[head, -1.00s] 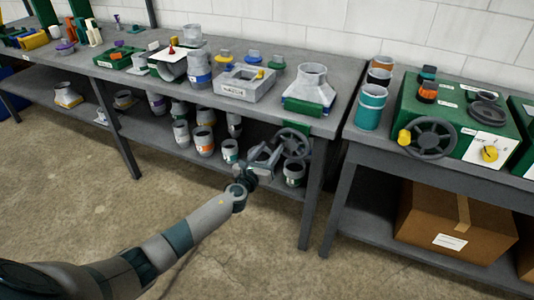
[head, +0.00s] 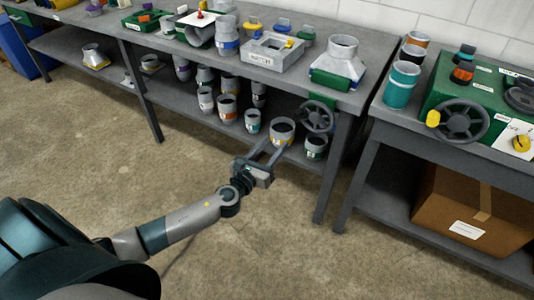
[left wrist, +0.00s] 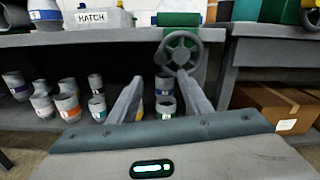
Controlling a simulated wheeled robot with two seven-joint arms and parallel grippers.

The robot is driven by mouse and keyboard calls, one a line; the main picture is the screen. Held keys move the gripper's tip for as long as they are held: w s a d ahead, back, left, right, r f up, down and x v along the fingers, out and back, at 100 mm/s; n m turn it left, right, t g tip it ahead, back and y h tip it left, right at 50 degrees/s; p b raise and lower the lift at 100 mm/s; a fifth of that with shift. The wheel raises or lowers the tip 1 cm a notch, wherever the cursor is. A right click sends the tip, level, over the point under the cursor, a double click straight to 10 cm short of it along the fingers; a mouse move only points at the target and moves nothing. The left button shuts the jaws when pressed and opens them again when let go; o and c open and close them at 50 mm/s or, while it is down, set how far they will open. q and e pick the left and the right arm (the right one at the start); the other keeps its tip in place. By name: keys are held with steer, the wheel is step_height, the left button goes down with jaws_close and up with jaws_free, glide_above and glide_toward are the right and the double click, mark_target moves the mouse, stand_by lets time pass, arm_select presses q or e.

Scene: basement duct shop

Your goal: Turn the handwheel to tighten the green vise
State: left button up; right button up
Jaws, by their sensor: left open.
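The green vise (head: 322,99) is at the front edge of the middle bench, near its right end. Its dark grey spoked handwheel (head: 318,117) faces outward below the bench top. Both the vise (left wrist: 178,19) and the handwheel (left wrist: 180,50) show in the left wrist view, the wheel ahead and slightly above the fingertips. My left gripper (head: 272,150) is open and empty, to the lower left of the wheel in the head view and apart from it. Its two fingers (left wrist: 160,90) point toward the bench. My right gripper is not in view.
The lower shelf (head: 190,105) holds several duct pieces behind the gripper. A grey reducer (head: 340,60) stands on the bench above the vise. The right bench has a green box with another handwheel (head: 460,122). A cardboard box (head: 470,210) sits below. The floor in front is clear.

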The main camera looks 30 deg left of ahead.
arm_select(q)
steer(key=shift+s, duration=1.65)
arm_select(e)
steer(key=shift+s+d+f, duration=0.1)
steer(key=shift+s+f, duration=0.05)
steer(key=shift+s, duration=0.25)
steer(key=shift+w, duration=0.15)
arm_select(q)
steer(key=s+d+f+n+g, duration=0.1)
steer(key=s+f+n+g, duration=0.35)
steer(key=f, duration=0.85)
steer(key=s+d+f+n+g, duration=0.15)
steer(key=s+f+n, duration=0.35)
steer(key=f+n, duration=0.6)
steer(key=s+d+f+n+g, duration=0.1)
steer(key=s+d+f+n, duration=0.3)
steer(key=s+f, duration=0.3)
steer(key=s+d+f+n+g+h, duration=0.1)
steer(key=s+d+f+n+g, duration=0.1)
steer(key=s+d+f+n, duration=0.2)
steer(key=s+d+f+n+g, duration=0.1)
steer(key=s+d+f+n, duration=0.3)
steer(key=s+f+n, duration=0.5)
steer(key=s+f, duration=0.1)
steer(key=s, duration=0.1)
steer(key=shift+s+d+f, duration=0.25)
steer(key=shift+s+f, duration=0.15)
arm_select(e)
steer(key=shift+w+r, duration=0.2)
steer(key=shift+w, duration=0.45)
